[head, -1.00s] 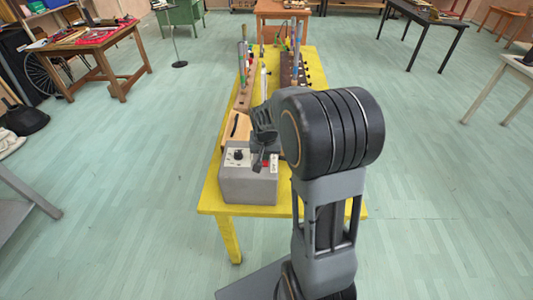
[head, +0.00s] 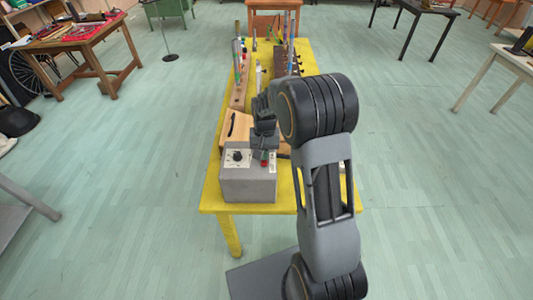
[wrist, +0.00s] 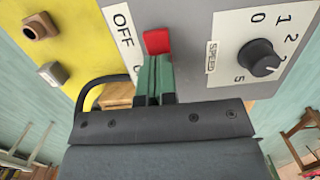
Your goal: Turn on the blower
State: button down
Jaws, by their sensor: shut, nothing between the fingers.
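The blower, a grey box (head: 248,187), stands at the near end of the yellow table (head: 222,208). A black speed knob (wrist: 259,58) with a number scale sits right of the switch there; the knob also shows in the head view (head: 237,156). My gripper (wrist: 154,77) is shut and empty, its green fingertips right at the lower edge of the red switch. I cannot tell whether they touch. The lettering opposite OFF is mostly hidden by the fingers.
A wooden piece with a dark slot (head: 232,124) lies just behind the blower. Long wooden blocks with upright coloured tubes (head: 239,85) stand farther back on the table. Green floor is open on both sides.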

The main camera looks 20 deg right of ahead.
jog(key=shift+s+f, duration=0.35)
jog(key=shift+f, duration=0.2)
jog(key=shift+s+a+g, duration=0.15)
jog(key=shift+s+g, duration=0.15)
jog(key=shift+s+a, duration=0.1)
jog(key=shift+r+p, duration=0.4)
jog(key=shift+r, duration=0.15)
jog(key=r+p, duration=0.1)
jog(key=w+r+p, duration=0.1)
jog(key=r, duration=0.1)
jog(key=r+p, duration=0.1)
jog(key=r, duration=0.1)
jog(key=shift+w+d, duration=0.25)
notch_tip(320, 180, up, 9)
jog(key=w+b, duration=0.1)
jog(key=b, duration=0.1)
jog(key=shift+w+d, duration=0.15)
jog(key=shift+d, duration=0.05)
